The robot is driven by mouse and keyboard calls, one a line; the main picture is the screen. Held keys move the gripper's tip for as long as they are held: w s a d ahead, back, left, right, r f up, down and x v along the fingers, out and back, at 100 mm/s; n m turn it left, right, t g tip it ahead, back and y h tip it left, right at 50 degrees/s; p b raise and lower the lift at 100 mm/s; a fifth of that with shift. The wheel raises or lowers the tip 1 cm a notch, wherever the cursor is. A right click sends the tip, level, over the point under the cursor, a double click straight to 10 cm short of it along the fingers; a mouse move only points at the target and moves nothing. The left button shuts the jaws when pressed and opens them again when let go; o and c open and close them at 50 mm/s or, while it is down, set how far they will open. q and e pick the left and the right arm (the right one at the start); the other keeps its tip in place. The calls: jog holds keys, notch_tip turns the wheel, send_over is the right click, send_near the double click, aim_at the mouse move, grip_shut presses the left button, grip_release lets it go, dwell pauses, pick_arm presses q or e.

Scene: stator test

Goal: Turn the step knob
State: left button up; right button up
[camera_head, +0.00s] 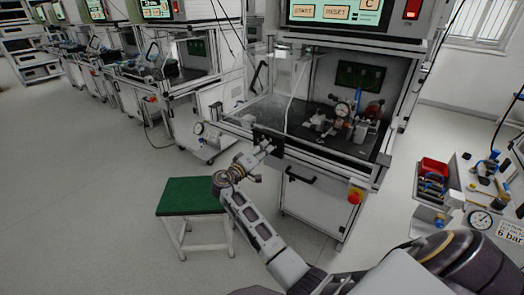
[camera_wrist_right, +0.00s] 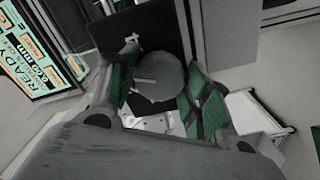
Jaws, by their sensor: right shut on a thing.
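The step knob (camera_wrist_right: 160,78) is a round grey knob with a pale pointer line, set on a black panel (camera_wrist_right: 148,30) in the right wrist view. My right gripper (camera_wrist_right: 163,88) has its two green-padded fingers on either side of the knob and is shut on it. In the head view, my right gripper (camera_head: 263,148) is at the small black panel (camera_head: 267,137) on the front left of the test station. The knob itself is hidden there by the gripper. My left gripper is not in view.
The test station (camera_head: 335,145) holds a gauge and fittings, with a lit screen above. A bench with a red bin (camera_head: 433,168) is at the right. Floor at the left is clear.

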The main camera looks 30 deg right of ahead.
dwell(0.6)
jog(key=o, duration=1)
jog(key=shift+o, duration=0.2)
jog(key=shift+r, duration=0.1)
